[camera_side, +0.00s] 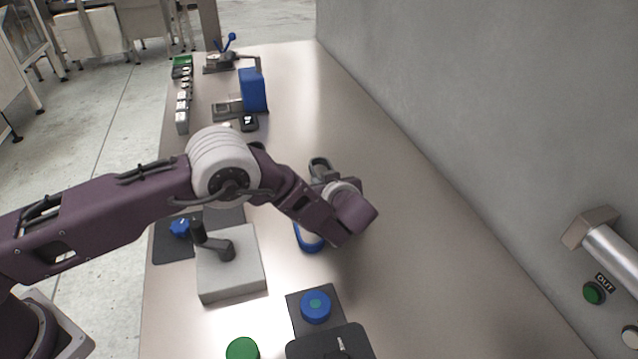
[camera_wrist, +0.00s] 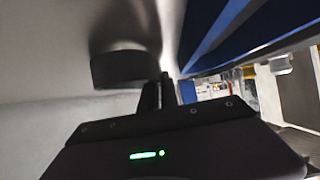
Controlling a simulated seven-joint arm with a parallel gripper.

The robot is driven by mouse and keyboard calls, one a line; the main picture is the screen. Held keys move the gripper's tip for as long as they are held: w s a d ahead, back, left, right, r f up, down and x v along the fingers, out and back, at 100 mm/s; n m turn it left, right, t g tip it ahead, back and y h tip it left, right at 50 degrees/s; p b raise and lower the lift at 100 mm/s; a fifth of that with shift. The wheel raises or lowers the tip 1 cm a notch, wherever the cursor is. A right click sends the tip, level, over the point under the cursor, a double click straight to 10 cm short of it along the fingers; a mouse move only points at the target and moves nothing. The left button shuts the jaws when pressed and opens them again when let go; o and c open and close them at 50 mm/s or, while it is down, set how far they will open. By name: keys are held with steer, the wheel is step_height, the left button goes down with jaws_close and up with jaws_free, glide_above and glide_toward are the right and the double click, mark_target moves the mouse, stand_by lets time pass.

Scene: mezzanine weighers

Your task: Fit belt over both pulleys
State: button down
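My gripper is mostly hidden behind my purple wrist in the side view. In the wrist view its dark fingers (camera_wrist: 158,94) stand close together and blurred; whether they hold anything is unclear. A large blue surface (camera_wrist: 235,30) fills the upper right of the wrist view, very close. A dark grey block-like part (camera_wrist: 125,68) lies just left of the fingers. In the side view a white piece with a blue rim (camera_side: 309,239) shows under my wrist, partly covered. I cannot make out the belt or tell which parts are the pulleys.
A pale block with a black lever (camera_side: 232,276) stands left of my wrist. A blue button (camera_side: 316,306) and a green one (camera_side: 242,348) are nearer. A blue box (camera_side: 252,90) and small devices stand farther back. A grey wall (camera_side: 470,100) bounds the right; the bench there is clear.

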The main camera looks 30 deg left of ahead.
steer(key=shift+f, duration=0.15)
steer(key=c, duration=1.9)
jaws_free()
steer(key=shift+f, duration=0.1)
steer(key=v, duration=1.2)
